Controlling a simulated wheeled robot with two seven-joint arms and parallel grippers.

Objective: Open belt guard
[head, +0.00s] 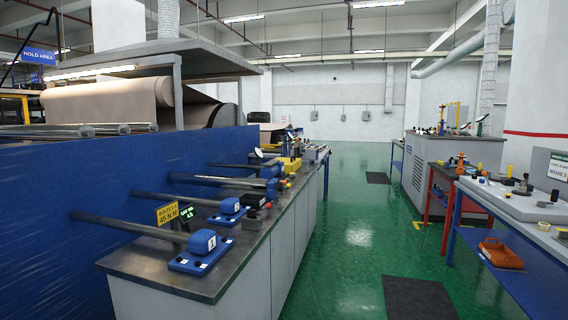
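I cannot make out which part is the belt guard. A long blue panel (60,240) fills the left side, with metal bars running from it to blue blocks on a workbench. A numbered blue block (201,248) sits at the near end of the bench, and another blue block (229,210) sits behind it. Large wrapped rolls (100,103) lie behind the panel under a grey hood. Neither of my grippers shows in this view.
The grey workbench (252,280) stands left of centre. A clear green floor aisle (355,240) runs ahead, with a dark mat (418,298) on it. On the right stand a blue-framed table (505,245) with an orange case (500,253) on its lower shelf, and a red-framed table (433,190).

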